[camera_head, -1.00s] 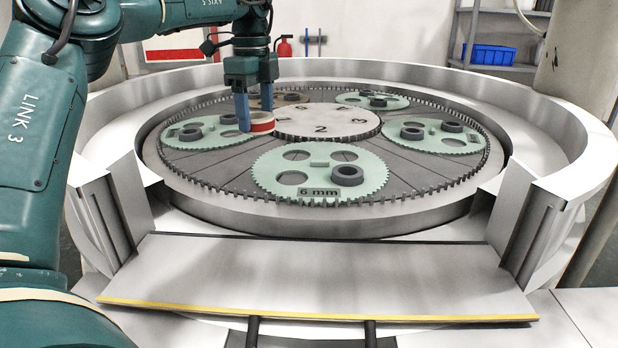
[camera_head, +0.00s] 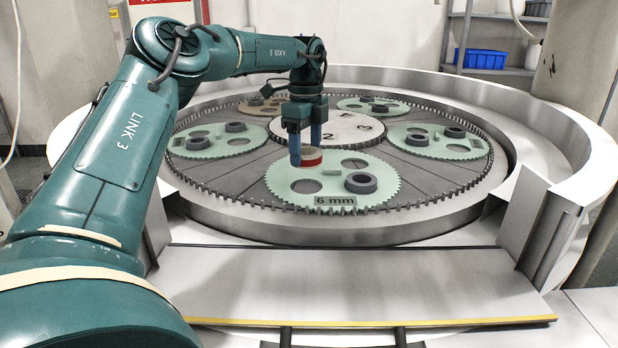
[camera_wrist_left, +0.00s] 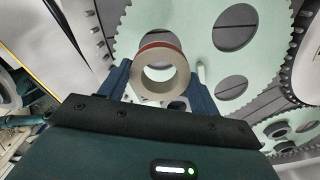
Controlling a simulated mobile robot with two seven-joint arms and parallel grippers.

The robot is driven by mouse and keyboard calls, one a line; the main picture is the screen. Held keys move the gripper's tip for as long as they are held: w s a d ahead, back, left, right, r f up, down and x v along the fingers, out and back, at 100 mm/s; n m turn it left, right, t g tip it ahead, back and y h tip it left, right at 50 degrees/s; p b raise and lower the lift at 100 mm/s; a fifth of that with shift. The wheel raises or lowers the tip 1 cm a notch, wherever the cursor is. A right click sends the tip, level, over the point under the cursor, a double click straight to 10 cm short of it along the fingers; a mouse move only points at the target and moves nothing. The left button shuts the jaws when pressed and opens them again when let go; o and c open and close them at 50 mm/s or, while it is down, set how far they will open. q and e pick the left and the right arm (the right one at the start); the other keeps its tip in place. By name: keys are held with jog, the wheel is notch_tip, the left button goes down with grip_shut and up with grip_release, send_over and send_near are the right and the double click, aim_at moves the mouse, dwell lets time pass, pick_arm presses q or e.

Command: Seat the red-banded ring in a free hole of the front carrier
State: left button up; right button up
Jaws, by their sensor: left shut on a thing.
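The red-banded ring (camera_head: 313,162) is pale with a red band. My left gripper (camera_head: 306,151) is shut on it and holds it over the back-left part of the front carrier. In the left wrist view the ring (camera_wrist_left: 160,47) sits between the two blue fingers. The front carrier (camera_head: 332,201) is a green toothed disc marked 6 mm. A dark ring (camera_head: 361,182) sits in its front-right hole. Its front-left hole (camera_head: 306,186) and back-right hole (camera_head: 355,163) look empty. The carrier's back-left area is hidden behind the ring and gripper. My right gripper is not in view.
Other carriers with dark rings lie around the numbered centre disc (camera_head: 345,128), including a green one at right (camera_head: 462,152) and one at left (camera_head: 194,146). A toothed rim and a pale round wall surround them. A flat pale panel (camera_head: 350,285) lies in front.

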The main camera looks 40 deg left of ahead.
aim_at(306, 188)
pick_arm(q)
jog(key=shift+f+p, duration=0.35)
jog(key=shift+f, duration=2.9)
jog(key=o, duration=1.2)
notch_tip(306, 188, up, 12)
jog(key=shift+r+b, duration=0.15)
jog(key=shift+b, duration=0.15)
